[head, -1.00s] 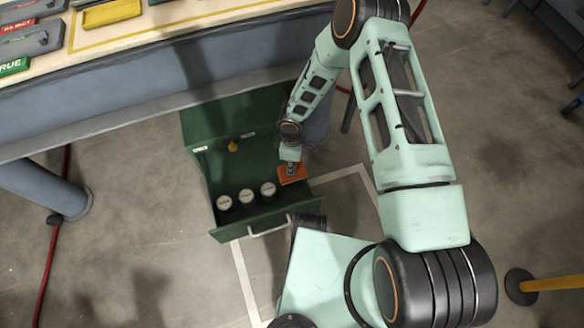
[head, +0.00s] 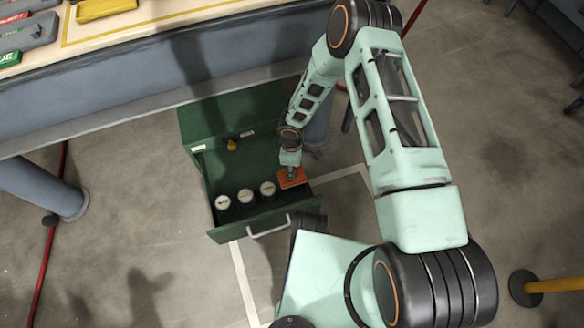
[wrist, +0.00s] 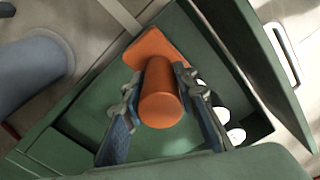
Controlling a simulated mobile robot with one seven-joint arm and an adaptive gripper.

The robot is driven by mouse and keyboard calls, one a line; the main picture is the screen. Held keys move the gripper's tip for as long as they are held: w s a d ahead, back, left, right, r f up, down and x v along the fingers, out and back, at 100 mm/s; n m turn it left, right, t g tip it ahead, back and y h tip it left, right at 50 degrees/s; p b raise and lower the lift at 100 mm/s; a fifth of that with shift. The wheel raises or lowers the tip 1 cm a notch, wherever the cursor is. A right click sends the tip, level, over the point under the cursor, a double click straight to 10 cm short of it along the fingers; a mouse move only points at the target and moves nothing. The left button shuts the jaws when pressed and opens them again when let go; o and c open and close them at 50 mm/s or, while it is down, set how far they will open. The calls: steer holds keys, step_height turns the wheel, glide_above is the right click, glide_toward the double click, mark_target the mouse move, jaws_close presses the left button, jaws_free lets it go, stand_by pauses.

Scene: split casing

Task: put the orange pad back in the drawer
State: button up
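The orange pad (head: 291,179) is a flat plate with an upright round orange grip (wrist: 161,104). In the head view it shows at the right side of the open green drawer (head: 262,223), overlapping the drawer's right wall. I cannot tell whether it touches the drawer floor or hangs above it. My gripper (wrist: 160,88) points down, with one finger on each side of the round grip, and appears shut on it. In the head view my wrist hides part of the pad and the fingertips.
Several white-topped round pieces (head: 246,196) stand in a row near the drawer's front. The drawer's middle floor looks clear. The workbench (head: 150,70) overhangs behind. A yellow-armed post (head: 526,288) stands at the right.

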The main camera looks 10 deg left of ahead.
steer(key=o, duration=0.4)
steer(key=shift+r, duration=0.1)
steer(key=shift+r+p, duration=0.75)
steer(key=shift+p, duration=0.15)
step_height(320, 180, up, 12)
steer(key=p, duration=0.3)
steer(key=shift+f, duration=0.2)
